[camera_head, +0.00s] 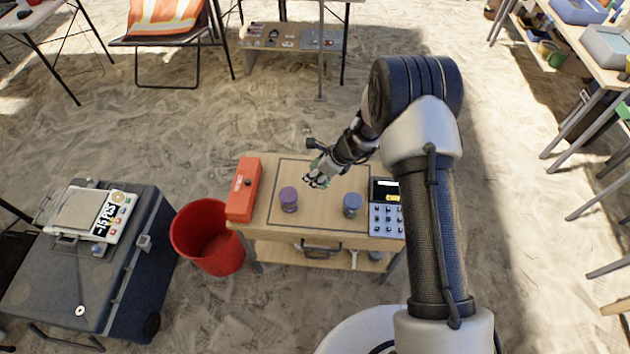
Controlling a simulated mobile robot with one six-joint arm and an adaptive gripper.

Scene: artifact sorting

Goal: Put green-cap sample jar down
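My gripper (318,181) is over the middle back of the small wooden table (262,222), pointing down and to the left. A small hint of green shows at its fingers, but I cannot tell whether this is the green-cap sample jar. No green-cap jar shows clearly anywhere. The gap between the fingers is too small to see, so I cannot tell whether they are open or shut. A purple-cap jar (288,200) stands upright to the left and in front of the gripper. A blue-grey-cap jar (352,206) stands upright to its right and in front.
A red-orange box (243,190) lies on the table's left end. A keypad device (386,212) is at its right end, partly behind my arm. A red bucket (207,240) stands left of the table. Bare tabletop lies between the two jars.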

